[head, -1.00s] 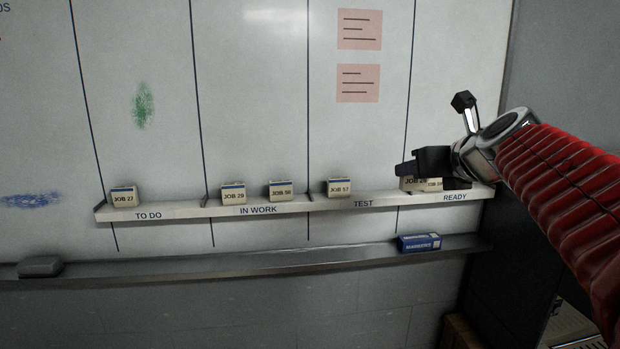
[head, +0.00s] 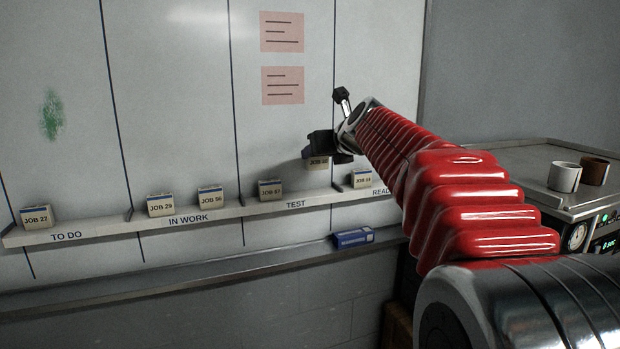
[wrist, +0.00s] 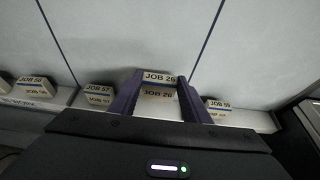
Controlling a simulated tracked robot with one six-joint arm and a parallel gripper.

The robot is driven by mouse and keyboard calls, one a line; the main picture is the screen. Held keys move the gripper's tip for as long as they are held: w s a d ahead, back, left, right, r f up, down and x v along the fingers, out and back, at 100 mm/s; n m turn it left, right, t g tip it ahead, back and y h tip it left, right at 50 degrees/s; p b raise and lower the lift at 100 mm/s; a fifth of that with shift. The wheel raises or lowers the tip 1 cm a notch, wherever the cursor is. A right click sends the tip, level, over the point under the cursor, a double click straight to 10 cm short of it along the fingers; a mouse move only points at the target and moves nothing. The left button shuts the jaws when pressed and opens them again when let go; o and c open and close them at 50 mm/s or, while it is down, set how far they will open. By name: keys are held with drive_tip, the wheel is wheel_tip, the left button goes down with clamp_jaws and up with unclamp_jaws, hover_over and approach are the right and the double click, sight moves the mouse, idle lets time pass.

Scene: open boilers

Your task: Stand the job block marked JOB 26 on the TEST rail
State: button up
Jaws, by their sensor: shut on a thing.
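My gripper (head: 320,156) is shut on the pale block marked JOB 26 (wrist: 159,77), with one dark finger on each side of it. In the head view the block (head: 318,163) hangs partly hidden under the gripper, upright and above the rail. It is near the right end of the TEST section (head: 300,205), left of the line to READY. A gap shows between block and rail in the head view. The block marked JOB 57 (head: 270,189) stands at the left end of the TEST section; it also shows in the wrist view (wrist: 99,91).
JOB 29 (head: 161,205) and JOB 56 (head: 210,197) stand on IN WORK, JOB 27 (head: 36,216) on TO DO. A blue markers box (head: 353,238) lies on the lower ledge. The middle of TEST is clear.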

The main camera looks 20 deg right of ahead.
sight(319, 162)
drive_tip(key=shift+w, duration=0.9)
drive_tip(key=shift+f, duration=1.55)
drive_tip(key=shift+f, duration=1.55)
drive_tip(key=shift+w+f, duration=0.15)
drive_tip(key=shift+f, duration=0.2)
drive_tip(key=o, duration=1.1)
drive_tip(key=shift+f, duration=0.1)
